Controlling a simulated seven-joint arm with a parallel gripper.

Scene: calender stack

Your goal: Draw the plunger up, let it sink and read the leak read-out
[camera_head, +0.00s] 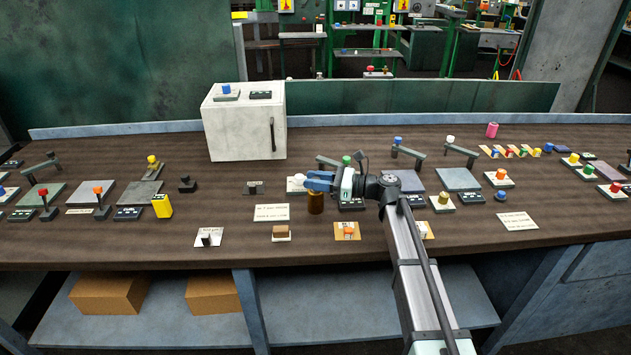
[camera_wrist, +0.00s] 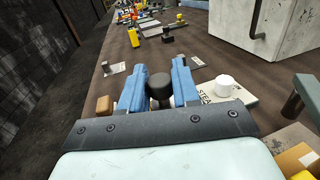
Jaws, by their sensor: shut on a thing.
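In the wrist view my gripper (camera_wrist: 159,88) is shut on a dark round-topped knob (camera_wrist: 160,86), seemingly the plunger's top. I cannot tell how far the plunger is drawn up. A dark box (camera_head: 351,203) beside the cylinder may be a read-out; no figures are legible.
A white cabinet (camera_head: 226,135) stands behind, to the left. A white knob (camera_wrist: 225,85) is close to the right finger. A yellow box (camera_head: 161,206) stands to the left.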

